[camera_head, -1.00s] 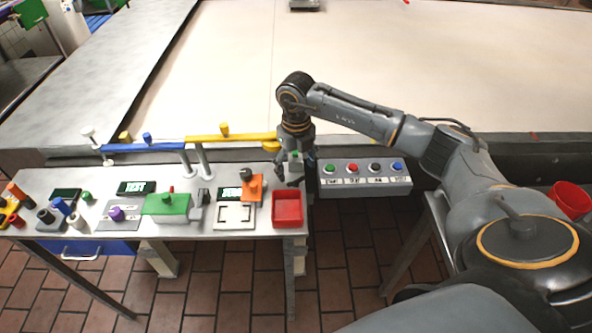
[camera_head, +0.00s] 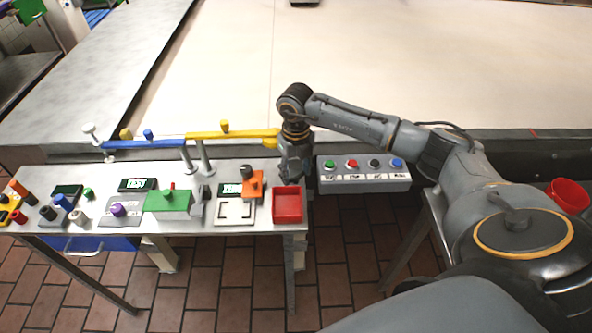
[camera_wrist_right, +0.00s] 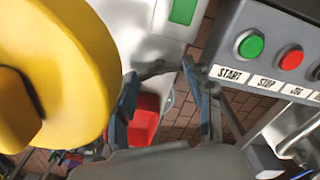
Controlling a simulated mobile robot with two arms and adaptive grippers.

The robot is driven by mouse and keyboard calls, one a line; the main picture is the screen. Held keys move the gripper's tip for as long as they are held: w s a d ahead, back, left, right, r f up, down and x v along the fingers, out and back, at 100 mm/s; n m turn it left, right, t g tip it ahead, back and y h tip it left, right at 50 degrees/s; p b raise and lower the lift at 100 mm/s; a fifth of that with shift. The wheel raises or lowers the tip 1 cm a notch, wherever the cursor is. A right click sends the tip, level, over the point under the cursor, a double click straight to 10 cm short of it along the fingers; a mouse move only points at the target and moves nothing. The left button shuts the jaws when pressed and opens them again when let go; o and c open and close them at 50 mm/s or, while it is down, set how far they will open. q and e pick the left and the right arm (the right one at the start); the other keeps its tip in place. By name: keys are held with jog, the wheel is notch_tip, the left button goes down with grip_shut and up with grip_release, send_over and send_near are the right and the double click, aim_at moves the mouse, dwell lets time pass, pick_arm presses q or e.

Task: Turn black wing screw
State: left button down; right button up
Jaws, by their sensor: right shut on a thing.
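My right gripper (camera_head: 293,172) points down at the right end of the bench, beside the end of the yellow rail (camera_head: 236,137). In the right wrist view its two fingers (camera_wrist_right: 160,80) stand apart on either side of a small dark wing-shaped piece (camera_wrist_right: 158,68), which appears to be the black wing screw. The gripper seems shut on it. In the head view the screw is hidden behind the gripper. A large yellow round part (camera_wrist_right: 60,60) fills the left of the wrist view, close to the fingers. My left gripper is not in view.
A red tray (camera_head: 287,219) sits just in front of the gripper. A grey button box (camera_head: 364,185) is close on the right. An orange block (camera_head: 253,184), a green block (camera_head: 167,201) and several small parts stand farther left on the bench.

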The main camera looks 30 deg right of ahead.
jog(key=shift+f+n+b, duration=0.15)
jog(key=shift+n+b, duration=0.85)
jog(key=shift+b, duration=0.1)
jog(key=n+b, duration=0.2)
jog(key=shift+n, duration=0.3)
jog(key=shift+n+b, duration=0.45)
jog(key=shift+n, duration=0.05)
jog(key=shift+r, duration=0.2)
jog(key=o, duration=1.2)
